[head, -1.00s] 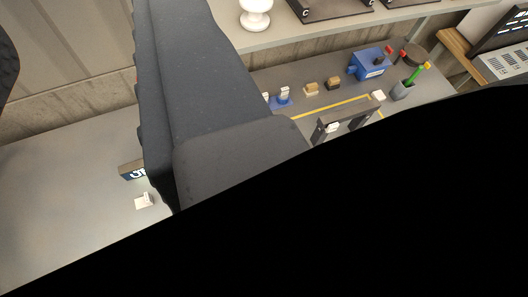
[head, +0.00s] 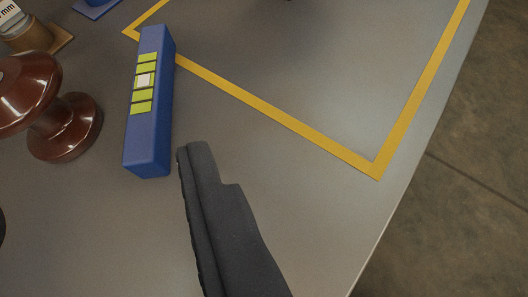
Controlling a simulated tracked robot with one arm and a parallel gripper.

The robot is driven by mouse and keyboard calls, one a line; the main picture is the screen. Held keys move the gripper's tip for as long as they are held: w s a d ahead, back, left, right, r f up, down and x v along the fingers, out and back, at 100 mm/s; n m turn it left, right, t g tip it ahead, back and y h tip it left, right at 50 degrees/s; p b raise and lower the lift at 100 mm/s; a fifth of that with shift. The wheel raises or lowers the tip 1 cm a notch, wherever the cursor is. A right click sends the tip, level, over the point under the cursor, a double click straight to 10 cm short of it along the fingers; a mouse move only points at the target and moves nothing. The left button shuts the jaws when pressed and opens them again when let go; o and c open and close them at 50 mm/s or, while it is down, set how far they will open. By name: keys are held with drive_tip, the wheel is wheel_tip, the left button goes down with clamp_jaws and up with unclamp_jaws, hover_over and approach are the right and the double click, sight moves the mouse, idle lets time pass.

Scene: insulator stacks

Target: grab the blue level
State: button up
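The blue level (head: 148,120) is a long blue bar with a row of yellow-green windows and a white one among them. It lies on the grey table top at upper left in the head view, its near end toward me. My gripper (head: 100,190) is open and empty. One dark finger reaches up from the bottom, its tip just right of and below the level's near end; I cannot tell whether they touch. Only a dark sliver at the left edge shows of what looks like the other finger.
A tan-based item (head: 30,38) and a blue piece (head: 97,8) sit at top left. The table edge (head: 424,150) drops to floor at right.

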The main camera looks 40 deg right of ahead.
drive_tip(key=shift+s+d+f, duration=0.2)
drive_tip(key=shift+d+f, duration=0.1)
drive_tip(key=shift+f, duration=0.3)
drive_tip(key=shift+s+d+f, duration=0.15)
drive_tip(key=shift+d+f, duration=0.1)
drive_tip(key=shift+f, duration=0.35)
drive_tip(key=shift+w+d+f, duration=0.1)
drive_tip(key=shift+d+f, duration=0.1)
drive_tip(key=shift+d, duration=0.05)
drive_tip(key=b, duration=0.2)
approach(149, 90)
drive_tip(key=x, duration=0.4)
drive_tip(key=shift+s+d+f, duration=0.15)
drive_tip(key=shift+s+f, duration=0.1)
drive_tip(key=shift+w+d+f, duration=0.15)
drive_tip(key=shift+w+d, duration=0.1)
drive_tip(key=shift+w, duration=0.35)
drive_tip(key=b+x, duration=0.1)
drive_tip(key=x, duration=0.3)
drive_tip(key=shift+w+a+b, duration=0.1)
drive_tip(key=shift+w+b, duration=0.2)
clamp_jaws()
